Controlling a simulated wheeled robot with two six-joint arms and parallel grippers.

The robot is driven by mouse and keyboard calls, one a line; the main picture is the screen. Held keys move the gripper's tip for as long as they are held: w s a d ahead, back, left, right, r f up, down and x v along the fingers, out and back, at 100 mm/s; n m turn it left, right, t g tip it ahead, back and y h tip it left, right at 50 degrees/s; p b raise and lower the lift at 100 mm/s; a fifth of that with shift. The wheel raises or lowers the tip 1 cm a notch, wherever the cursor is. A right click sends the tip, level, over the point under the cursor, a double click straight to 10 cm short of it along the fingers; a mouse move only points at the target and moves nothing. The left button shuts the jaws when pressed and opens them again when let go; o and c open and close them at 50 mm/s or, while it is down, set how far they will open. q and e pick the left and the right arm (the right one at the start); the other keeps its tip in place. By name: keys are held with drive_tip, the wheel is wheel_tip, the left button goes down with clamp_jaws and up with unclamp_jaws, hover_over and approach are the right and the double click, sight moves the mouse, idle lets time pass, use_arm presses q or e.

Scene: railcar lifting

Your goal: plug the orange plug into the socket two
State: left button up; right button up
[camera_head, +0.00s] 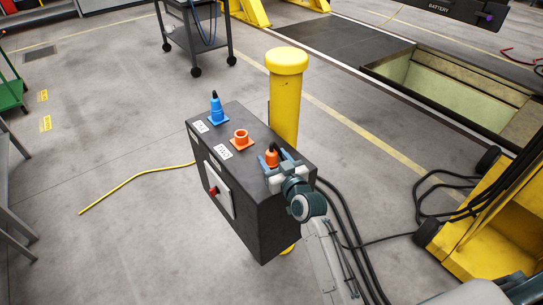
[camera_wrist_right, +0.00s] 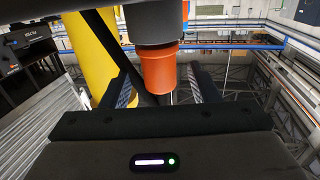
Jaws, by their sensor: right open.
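A dark box (camera_head: 252,215) carries a row of fittings on its top. In the right wrist view the orange plug (camera_wrist_right: 160,70), with a dark grey part, is between my fingers. My right gripper (camera_head: 279,163) is open around it, with gaps on both sides in the right wrist view (camera_wrist_right: 166,88). An empty orange socket (camera_head: 241,139) is mid-row, beside a white label (camera_head: 222,152) too small to read. My left gripper is not in view.
A blue plug (camera_head: 215,106) stands in a blue socket at the far left end of the row. A yellow post (camera_head: 285,95) rises close behind the box. Black cables (camera_head: 345,215) run down at the right. A yellow cable (camera_head: 130,180) lies on the left floor.

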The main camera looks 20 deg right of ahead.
drive_tip(key=shift+w+a, duration=0.1)
drive_tip(key=shift+w, duration=0.9)
drive_tip(key=shift+s, duration=0.1)
drive_tip(key=shift+c, duration=0.2)
drive_tip(key=c, duration=1)
drive_tip(key=shift+r, duration=0.1)
